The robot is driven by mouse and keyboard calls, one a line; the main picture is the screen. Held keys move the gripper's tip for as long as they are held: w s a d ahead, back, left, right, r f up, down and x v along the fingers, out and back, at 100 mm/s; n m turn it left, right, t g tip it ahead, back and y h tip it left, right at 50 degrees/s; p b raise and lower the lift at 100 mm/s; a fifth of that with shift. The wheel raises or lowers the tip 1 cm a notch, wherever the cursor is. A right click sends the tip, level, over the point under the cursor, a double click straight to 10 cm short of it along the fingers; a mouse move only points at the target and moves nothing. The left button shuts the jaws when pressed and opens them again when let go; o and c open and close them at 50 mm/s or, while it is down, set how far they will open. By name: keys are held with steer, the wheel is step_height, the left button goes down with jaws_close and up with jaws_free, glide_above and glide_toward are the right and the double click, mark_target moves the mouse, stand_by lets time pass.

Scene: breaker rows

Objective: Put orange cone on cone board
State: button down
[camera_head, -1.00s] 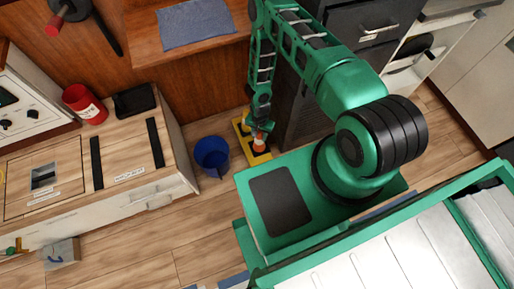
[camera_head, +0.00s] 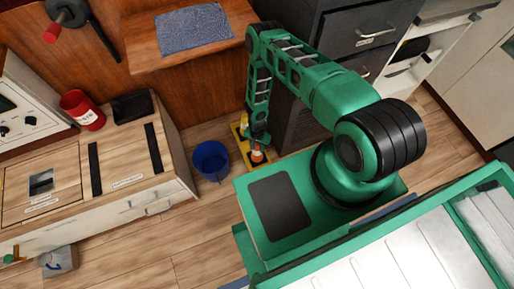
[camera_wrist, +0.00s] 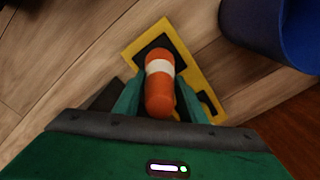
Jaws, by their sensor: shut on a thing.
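The orange cone (camera_wrist: 160,90) with a white band is between the fingers of my gripper (camera_wrist: 158,103) in the wrist view. In the head view the cone (camera_head: 257,155) shows small below my gripper (camera_head: 258,143), beside the front of my base. My gripper is shut on the cone. The cone board (camera_wrist: 204,78) is yellow with black patches and lies on the floor under and around the cone. In the head view the board (camera_head: 240,134) is partly hidden by my arm. I cannot tell whether the cone touches the board.
A blue bucket (camera_head: 211,159) stands on the floor just left of the board. A wooden-topped cabinet (camera_head: 122,185) with a red can (camera_head: 83,110) stands further left. A dark drawer cabinet (camera_head: 305,110) stands close behind my arm. The floor (camera_head: 195,235) in front is bare.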

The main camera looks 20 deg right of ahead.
steer(key=c, duration=1.1)
jaws_free()
step_height(320, 180, up, 12)
